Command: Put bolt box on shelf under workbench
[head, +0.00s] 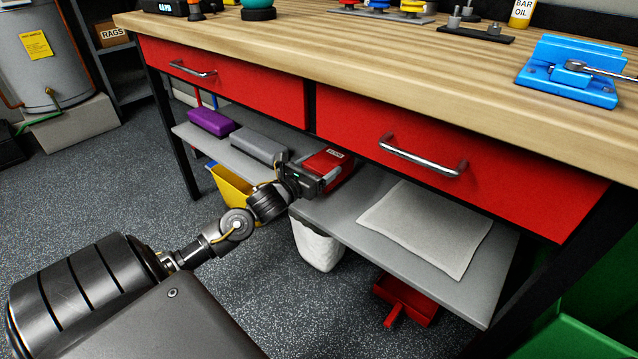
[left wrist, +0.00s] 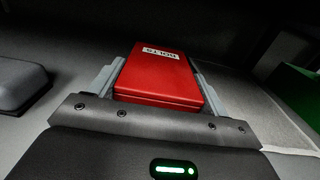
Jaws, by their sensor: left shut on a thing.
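The bolt box (head: 327,164) is a small red box with a white label, at the grey shelf (head: 345,220) under the workbench (head: 400,70). In the left wrist view the red box (left wrist: 160,77), its label reading BOLTS, sits between the two grey fingers. My left gripper (head: 318,178) is shut on it, reaching in from the left below the red drawers. Whether the box's underside touches the shelf I cannot tell. My right gripper is not in view.
A purple block (head: 210,122) and a grey block (head: 258,146) lie left on the shelf; a pale cloth or mat (head: 425,228) lies right. Red drawers (head: 400,160) overhang the shelf. Beneath it are a yellow bin (head: 232,188), a white bin (head: 318,248) and a red dustpan (head: 405,298).

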